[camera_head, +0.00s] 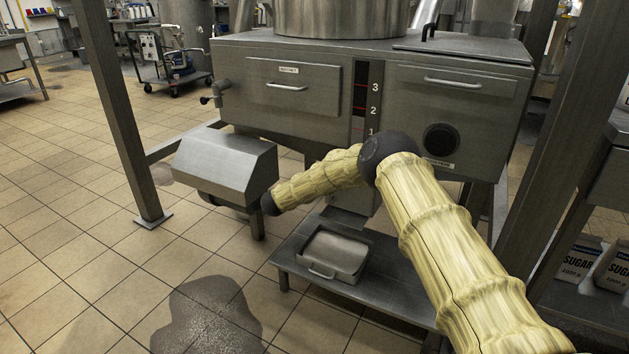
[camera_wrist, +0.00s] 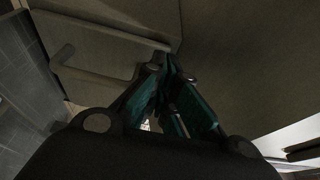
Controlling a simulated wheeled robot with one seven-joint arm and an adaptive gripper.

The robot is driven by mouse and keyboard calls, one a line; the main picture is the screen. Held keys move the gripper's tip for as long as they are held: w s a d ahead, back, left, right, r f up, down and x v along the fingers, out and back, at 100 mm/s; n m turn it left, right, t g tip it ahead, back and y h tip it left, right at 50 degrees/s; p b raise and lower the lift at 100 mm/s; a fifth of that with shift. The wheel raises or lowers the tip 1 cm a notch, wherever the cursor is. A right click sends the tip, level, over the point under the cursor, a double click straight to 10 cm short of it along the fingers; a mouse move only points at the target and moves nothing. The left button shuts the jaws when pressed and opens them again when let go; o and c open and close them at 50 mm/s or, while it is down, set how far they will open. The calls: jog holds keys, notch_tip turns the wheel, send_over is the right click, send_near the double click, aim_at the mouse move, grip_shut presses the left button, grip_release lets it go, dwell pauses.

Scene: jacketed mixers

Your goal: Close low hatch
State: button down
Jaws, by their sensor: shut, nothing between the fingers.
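In the wrist view, a grey metal panel (camera_wrist: 105,35) with a bar handle (camera_wrist: 80,72) fills the upper left. It looks like the hatch, but I cannot tell how far open it is. My gripper (camera_wrist: 163,62) is shut and empty, its fingertips close to the panel's lower edge, right of the handle. I cannot tell whether they touch. In the head view, my forearm reaches left to a grey box with sloped faces (camera_head: 222,160), low beside the mixer. My fingers are hidden there, and no open hatch face shows clearly.
The mixer cabinet (camera_head: 295,118) stands above, with handled panels and a black knob (camera_head: 441,139). A low shelf (camera_head: 385,297) holds a handled metal pan (camera_head: 335,254). A post (camera_head: 112,110) stands left of the box.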

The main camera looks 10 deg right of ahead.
jog(key=shift+w+d, duration=0.2)
jog(key=shift+w, duration=0.25)
jog(key=shift+a, duration=0.1)
